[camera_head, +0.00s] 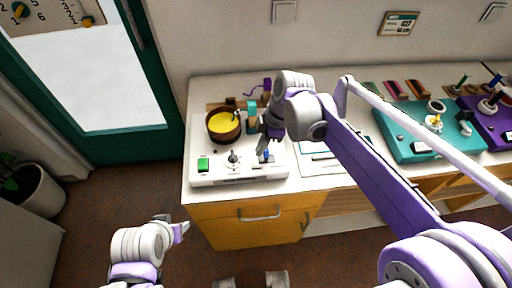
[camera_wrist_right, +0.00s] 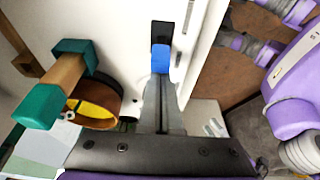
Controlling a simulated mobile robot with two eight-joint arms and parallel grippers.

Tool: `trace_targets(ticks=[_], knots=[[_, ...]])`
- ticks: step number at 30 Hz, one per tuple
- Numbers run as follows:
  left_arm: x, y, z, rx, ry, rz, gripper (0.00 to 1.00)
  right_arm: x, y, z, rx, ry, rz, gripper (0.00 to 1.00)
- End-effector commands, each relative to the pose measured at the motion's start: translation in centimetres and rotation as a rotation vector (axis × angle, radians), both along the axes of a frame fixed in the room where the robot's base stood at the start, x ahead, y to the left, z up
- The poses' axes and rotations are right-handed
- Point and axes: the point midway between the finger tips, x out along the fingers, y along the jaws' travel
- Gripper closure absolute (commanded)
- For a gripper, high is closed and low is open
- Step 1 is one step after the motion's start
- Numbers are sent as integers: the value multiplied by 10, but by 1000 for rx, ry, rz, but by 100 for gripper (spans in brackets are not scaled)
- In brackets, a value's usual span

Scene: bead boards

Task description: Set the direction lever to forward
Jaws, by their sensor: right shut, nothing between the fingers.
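A small blue lever (camera_head: 266,155) stands near the front right of a white control board (camera_head: 215,180) on the counter. In the right wrist view the blue lever (camera_wrist_right: 160,58) sits in a dark slot, right at my fingertips. My right gripper (camera_head: 266,146) is shut and empty, pointing down at the lever; it also shows in the right wrist view (camera_wrist_right: 160,80). I cannot tell whether it touches the lever. The fingers hide part of the lever. My left gripper (camera_head: 184,230) hangs in front of the counter, away from the board; its opening is unclear.
The same board carries a green button (camera_head: 203,164), a small joystick (camera_head: 233,158) and a brown bowl with yellow inside (camera_head: 224,122). A teal-ended wooden piece (camera_head: 252,112) stands behind my right gripper. A teal board (camera_head: 415,148) and a purple board (camera_head: 490,135) lie to the right.

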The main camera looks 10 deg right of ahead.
Motion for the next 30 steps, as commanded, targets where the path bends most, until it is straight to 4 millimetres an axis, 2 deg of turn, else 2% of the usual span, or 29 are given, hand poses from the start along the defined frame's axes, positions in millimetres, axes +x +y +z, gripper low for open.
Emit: trace_targets(ticks=[7,30], knots=[[-1,0,-6,0,2,0,50,0,-17,1,215,-1,-5,100],[2,0,10,0,-3,0,50,0,-13,18,201,0,2,100]])
